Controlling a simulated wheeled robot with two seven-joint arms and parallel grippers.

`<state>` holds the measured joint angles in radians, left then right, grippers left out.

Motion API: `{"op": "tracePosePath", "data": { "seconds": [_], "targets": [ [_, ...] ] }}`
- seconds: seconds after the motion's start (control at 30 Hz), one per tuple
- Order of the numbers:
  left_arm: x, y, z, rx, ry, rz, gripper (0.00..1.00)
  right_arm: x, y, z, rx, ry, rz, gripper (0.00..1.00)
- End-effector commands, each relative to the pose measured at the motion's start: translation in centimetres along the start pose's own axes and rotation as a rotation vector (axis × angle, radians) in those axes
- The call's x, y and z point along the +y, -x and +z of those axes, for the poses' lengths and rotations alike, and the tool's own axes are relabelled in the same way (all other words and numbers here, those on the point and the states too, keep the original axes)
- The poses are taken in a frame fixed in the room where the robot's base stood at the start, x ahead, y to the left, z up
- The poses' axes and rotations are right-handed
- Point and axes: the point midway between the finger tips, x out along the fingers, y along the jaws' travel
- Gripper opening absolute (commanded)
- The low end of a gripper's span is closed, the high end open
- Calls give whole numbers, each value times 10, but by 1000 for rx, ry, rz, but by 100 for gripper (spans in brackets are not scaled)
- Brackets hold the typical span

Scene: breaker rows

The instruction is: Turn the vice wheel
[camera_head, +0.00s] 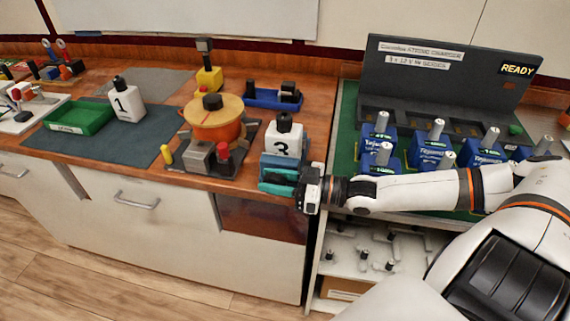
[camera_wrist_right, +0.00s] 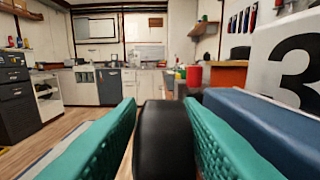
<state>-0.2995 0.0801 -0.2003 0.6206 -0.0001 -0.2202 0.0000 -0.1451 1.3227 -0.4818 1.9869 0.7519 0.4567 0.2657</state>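A blue vice (camera_head: 283,160) stands at the bench's front edge, with a white block marked 3 (camera_head: 283,140) above it. My right gripper (camera_head: 279,183) comes in from the right, low at the vice's front, with its teal fingers level with it. In the right wrist view, the two teal fingers (camera_wrist_right: 160,125) stand apart, one on each side of a black rounded part (camera_wrist_right: 165,135), likely the vice wheel. The fingers lie very close to it; I cannot tell whether they press on it. My left gripper is not in view.
Left of the vice stand an orange pot-like fixture (camera_head: 214,125), a green tray (camera_head: 80,117) and a white block marked 1 (camera_head: 124,103). Floor is free in front.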

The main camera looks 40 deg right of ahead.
Motion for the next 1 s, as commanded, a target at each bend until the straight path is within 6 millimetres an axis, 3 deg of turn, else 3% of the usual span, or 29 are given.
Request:
{"op": "tracePosePath", "data": {
  "seconds": [0.27,0.73,1.0],
  "targets": [
    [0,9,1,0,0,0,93,0,25,0,8,-2,0,33],
    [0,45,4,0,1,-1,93,0,102,2,6,-1,1,33],
    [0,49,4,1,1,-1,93,0,119,0,2,0,0,33]
  ]
}}
